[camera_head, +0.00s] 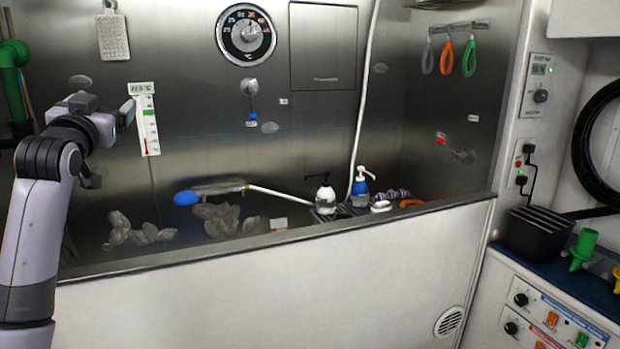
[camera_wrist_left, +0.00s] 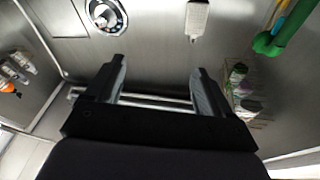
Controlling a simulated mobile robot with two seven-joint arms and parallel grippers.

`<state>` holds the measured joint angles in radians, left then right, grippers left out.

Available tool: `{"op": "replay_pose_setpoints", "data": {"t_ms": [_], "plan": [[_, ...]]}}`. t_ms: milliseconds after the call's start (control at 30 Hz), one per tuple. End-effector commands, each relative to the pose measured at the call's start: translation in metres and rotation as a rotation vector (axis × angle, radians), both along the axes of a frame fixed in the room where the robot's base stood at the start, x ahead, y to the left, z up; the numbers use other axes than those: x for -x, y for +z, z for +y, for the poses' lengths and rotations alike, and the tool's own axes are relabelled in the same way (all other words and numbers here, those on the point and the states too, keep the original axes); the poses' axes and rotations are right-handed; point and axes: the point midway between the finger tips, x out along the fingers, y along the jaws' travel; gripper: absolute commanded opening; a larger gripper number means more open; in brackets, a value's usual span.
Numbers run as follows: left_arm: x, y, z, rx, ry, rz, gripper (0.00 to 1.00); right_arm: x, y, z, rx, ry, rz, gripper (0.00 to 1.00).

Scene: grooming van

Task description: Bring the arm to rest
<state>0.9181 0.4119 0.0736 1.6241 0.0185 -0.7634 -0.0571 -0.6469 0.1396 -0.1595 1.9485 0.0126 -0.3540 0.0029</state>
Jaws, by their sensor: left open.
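My left arm rises at the left of the head view, in front of the steel-walled tub. Its gripper (camera_head: 122,120) is raised above the tub's front rim, near a thermometer strip on the back wall. In the left wrist view the two fingers (camera_wrist_left: 158,80) stand wide apart, with nothing between them but steel wall and some metal bars behind. My left gripper is open and empty. My right arm and gripper are in neither view.
The tub's front rim (camera_head: 300,246) runs across below the gripper. Inside lie a blue-ended sprayer (camera_head: 187,198), pump bottles (camera_head: 362,188) and grey crumpled clumps (camera_head: 220,218). A green pipe (camera_head: 12,80) stands at far left. A blue counter (camera_head: 565,275) is at right.

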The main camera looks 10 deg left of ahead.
Motion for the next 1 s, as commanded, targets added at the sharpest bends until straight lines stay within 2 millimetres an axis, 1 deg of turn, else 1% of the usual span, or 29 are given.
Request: {"op": "replay_pose_setpoints", "data": {"t_ms": [33,67,100,133,167,200,233,267,300,367,400,467,500,567,600,667,700,767,800,867,900,967,1000], "plan": [[-0.006,-0.032,-0.010,-0.006,-0.018,0.042,0.82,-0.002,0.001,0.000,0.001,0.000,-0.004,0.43],[-0.009,-0.050,-0.016,-0.010,-0.030,0.064,0.82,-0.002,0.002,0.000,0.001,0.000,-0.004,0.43],[-0.012,-0.074,-0.025,-0.014,-0.046,0.095,0.82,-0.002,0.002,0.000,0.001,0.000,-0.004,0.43],[-0.013,-0.093,-0.031,-0.017,-0.058,0.116,0.82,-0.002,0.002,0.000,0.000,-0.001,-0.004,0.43],[-0.014,-0.111,-0.038,-0.019,-0.071,0.138,0.82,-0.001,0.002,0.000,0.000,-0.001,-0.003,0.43],[-0.014,-0.136,-0.046,-0.020,-0.088,0.170,0.82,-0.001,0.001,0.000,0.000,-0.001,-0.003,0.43],[-0.013,-0.154,-0.053,-0.021,-0.100,0.192,0.82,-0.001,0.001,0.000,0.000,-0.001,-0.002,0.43],[-0.011,-0.172,-0.059,-0.021,-0.114,0.212,0.82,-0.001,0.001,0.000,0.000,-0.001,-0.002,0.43],[-0.008,-0.197,-0.067,-0.021,-0.130,0.243,0.82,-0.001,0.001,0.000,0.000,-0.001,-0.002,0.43],[-0.002,-0.232,-0.080,-0.017,-0.157,0.285,0.82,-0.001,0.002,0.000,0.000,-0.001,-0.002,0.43],[0.004,-0.256,-0.089,-0.013,-0.172,0.315,0.82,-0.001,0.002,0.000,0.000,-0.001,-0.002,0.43],[0.016,-0.290,-0.101,-0.006,-0.198,0.358,0.82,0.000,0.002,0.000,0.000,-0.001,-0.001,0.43],[0.024,-0.313,-0.110,0.001,-0.216,0.387,0.82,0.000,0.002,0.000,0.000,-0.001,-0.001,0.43],[0.039,-0.345,-0.121,0.013,-0.239,0.429,0.82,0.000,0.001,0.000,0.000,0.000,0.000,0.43],[0.050,-0.366,-0.129,0.022,-0.255,0.457,0.82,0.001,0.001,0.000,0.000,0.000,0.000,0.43],[0.069,-0.396,-0.142,0.038,-0.280,0.498,0.82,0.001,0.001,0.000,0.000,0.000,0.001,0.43],[0.082,-0.415,-0.150,0.049,-0.295,0.526,0.82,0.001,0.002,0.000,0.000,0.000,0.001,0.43],[0.104,-0.442,-0.161,0.068,-0.316,0.566,0.82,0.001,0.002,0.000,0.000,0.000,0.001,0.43],[0.119,-0.459,-0.169,0.082,-0.329,0.594,0.82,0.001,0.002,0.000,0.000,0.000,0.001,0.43],[0.144,-0.483,-0.180,0.104,-0.349,0.633,0.82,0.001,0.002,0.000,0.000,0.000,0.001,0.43],[0.160,-0.498,-0.187,0.120,-0.361,0.660,0.82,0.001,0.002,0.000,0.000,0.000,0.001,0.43],[0.187,-0.518,-0.198,0.146,-0.379,0.699,0.82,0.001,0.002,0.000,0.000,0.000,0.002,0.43],[0.205,-0.530,-0.205,0.164,-0.389,0.725,0.82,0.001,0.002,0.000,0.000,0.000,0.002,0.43]]}}
